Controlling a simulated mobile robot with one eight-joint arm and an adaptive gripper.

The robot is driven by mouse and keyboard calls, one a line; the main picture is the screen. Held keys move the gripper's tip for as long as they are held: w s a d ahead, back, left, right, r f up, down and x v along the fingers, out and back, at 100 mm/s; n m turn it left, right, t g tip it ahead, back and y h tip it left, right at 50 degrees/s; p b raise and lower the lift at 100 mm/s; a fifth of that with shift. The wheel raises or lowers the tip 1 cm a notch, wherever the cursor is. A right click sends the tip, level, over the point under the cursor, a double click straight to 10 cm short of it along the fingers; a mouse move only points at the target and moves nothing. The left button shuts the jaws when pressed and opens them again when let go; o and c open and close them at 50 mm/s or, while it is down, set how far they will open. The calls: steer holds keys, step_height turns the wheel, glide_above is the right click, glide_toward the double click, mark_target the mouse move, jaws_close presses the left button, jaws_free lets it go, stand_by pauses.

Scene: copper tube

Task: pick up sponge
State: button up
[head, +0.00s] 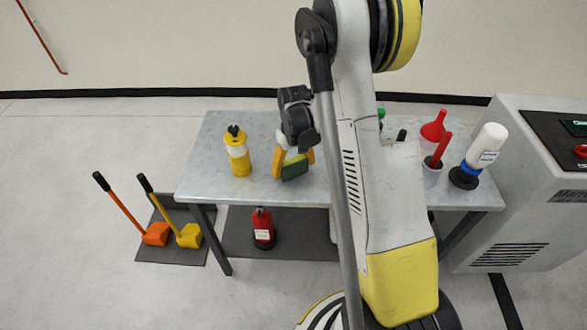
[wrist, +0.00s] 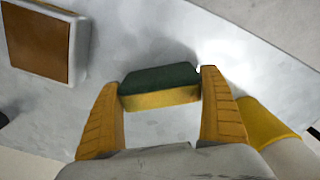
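The sponge (head: 295,168), with a dark green face and a yellow side, is at the left part of the grey table (head: 217,135). In the wrist view the sponge (wrist: 160,88) lies crosswise between the two yellow fingers. My gripper (wrist: 160,78) has one finger at each end of it, with no clear gap, and looks shut on it. I cannot tell whether the sponge still touches the tabletop.
A yellow bottle (head: 239,158) stands close to the left of the sponge. A red funnel (head: 433,131), a cup (head: 432,175) and a white bottle (head: 486,147) stand at the right. A pale block with a brown face (wrist: 40,42) shows in the wrist view. My arm hides the table's middle.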

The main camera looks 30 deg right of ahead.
mark_target(294, 161)
steer(key=shift+c, duration=1.2)
steer(key=shift+r, duration=0.1)
steer(key=shift+r, duration=0.3)
step_height(294, 161, up, 4)
steer(key=p, duration=0.2)
steer(key=shift+p, duration=0.35)
steer(key=s+d+r+p, duration=0.3)
steer(key=s+d+r, duration=0.3)
steer(key=s+d, duration=0.2)
steer(key=shift+s, duration=0.2)
steer(key=shift+r, duration=0.1)
steer(key=shift+c, duration=0.4)
